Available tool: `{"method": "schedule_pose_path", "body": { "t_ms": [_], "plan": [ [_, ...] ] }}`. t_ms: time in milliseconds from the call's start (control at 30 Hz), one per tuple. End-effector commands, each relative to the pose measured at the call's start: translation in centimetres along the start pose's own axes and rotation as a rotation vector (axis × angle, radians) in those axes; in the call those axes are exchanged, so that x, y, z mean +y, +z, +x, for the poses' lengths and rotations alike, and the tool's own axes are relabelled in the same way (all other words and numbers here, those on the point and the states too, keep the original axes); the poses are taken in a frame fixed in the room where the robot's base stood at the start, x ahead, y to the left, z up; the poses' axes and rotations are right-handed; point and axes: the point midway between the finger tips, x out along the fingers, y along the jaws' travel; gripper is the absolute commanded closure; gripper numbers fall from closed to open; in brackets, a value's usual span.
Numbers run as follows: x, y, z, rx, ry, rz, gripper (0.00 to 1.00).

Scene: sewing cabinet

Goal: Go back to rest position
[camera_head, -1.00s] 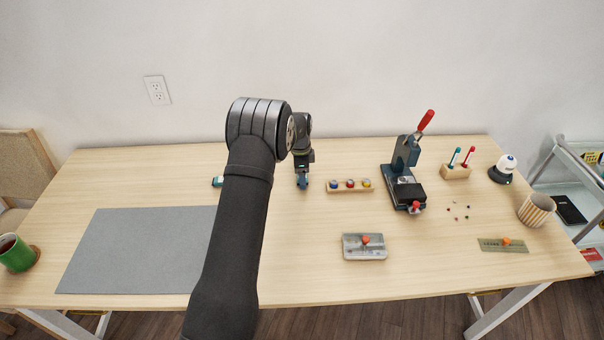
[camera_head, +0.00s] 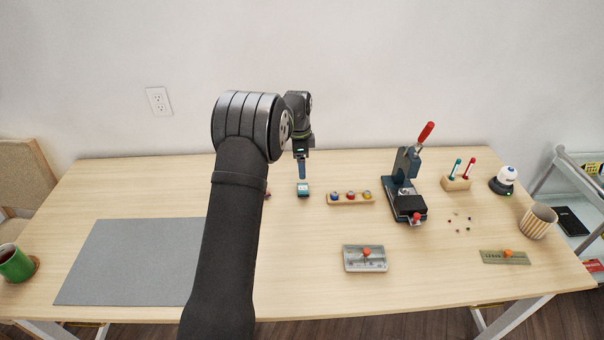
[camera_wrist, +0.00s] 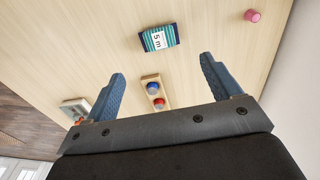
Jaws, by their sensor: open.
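My gripper (camera_head: 302,172) hangs over the back middle of the table, just above or behind a small teal box (camera_head: 303,190). In the wrist view my gripper (camera_wrist: 162,82) shows two blue fingers spread wide with nothing between them. The teal striped box (camera_wrist: 159,38) with a "5 m" label lies on the table beyond the fingertips, apart from them. My upper arm covers part of the table left of the middle in the head view.
Right of the gripper are a wooden block with coloured knobs (camera_head: 351,198), a red-handled press (camera_head: 404,190), a pen holder (camera_head: 456,183) and a striped cup (camera_head: 538,221). A grey plate with an orange knob (camera_head: 366,258) lies in front. A grey mat (camera_head: 130,262) is left.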

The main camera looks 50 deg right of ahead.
Motion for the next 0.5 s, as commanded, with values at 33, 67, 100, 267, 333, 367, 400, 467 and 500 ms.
{"method": "schedule_pose_path", "body": {
  "t_ms": [33, 67, 100, 267, 333, 367, 400, 467, 500],
  "plan": [
    [-0.02, 0.01, -0.62, 0.0, -0.001, 0.0, 0.18],
    [-0.01, 0.01, -0.86, 0.0, 0.0, 0.0, 0.18],
    [0.0, 0.02, -1.12, 0.0, 0.0, 0.0, 0.18],
    [0.02, 0.02, -1.53, 0.0, 0.001, 0.0, 0.18],
    [0.02, 0.02, -1.53, 0.0, 0.001, 0.0, 0.18],
    [0.02, 0.02, -1.52, 0.0, 0.001, 0.0, 0.18],
    [0.02, 0.02, -1.52, 0.0, 0.001, 0.0, 0.18],
    [0.02, 0.02, -1.51, 0.0, 0.001, 0.0, 0.18],
    [0.02, 0.02, -1.49, 0.0, 0.001, 0.0, 0.18]
  ]
}}
